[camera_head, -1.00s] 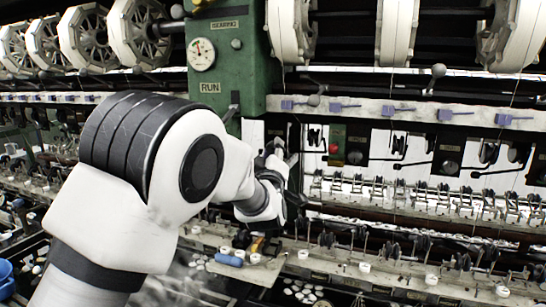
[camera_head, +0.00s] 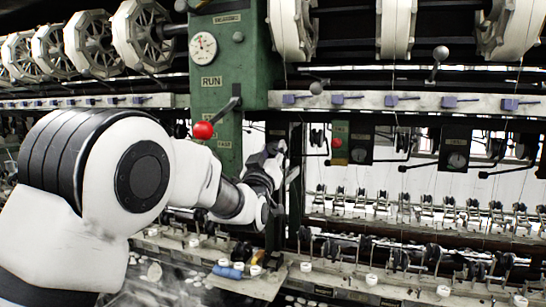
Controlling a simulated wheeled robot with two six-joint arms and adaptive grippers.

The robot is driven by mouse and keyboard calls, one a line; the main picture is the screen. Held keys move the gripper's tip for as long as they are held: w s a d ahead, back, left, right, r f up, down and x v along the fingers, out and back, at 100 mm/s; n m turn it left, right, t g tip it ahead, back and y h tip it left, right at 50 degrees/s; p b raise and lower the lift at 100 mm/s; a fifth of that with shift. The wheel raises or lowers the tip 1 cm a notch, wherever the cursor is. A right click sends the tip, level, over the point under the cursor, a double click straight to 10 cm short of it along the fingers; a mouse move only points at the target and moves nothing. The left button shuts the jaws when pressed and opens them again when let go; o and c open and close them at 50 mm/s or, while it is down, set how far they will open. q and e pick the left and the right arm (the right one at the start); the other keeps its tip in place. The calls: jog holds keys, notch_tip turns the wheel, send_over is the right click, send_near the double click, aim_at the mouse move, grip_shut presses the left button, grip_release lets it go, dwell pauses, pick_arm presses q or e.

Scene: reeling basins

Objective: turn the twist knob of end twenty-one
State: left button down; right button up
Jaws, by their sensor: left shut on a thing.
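My left gripper (camera_head: 276,158) reaches in from the left to the machine's front, just right of the green post (camera_head: 235,60). It is shut at a small fixture below the white rail. The thing between its fingers, taken to be the twist knob, is mostly hidden by the fingers and wrist, so its turn angle cannot be read. No end number is legible there. My right gripper is not in view.
A red button (camera_head: 336,143) is right of the gripper. A blue cylinder (camera_head: 228,272) lies on the ledge below. Reels hang above.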

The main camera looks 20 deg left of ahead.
pick_arm(q)
jog(key=shift+r, duration=0.25)
jog(key=c, duration=0.8)
grip_release()
jog(key=shift+f, duration=0.15)
jog(key=v, duration=1.2)
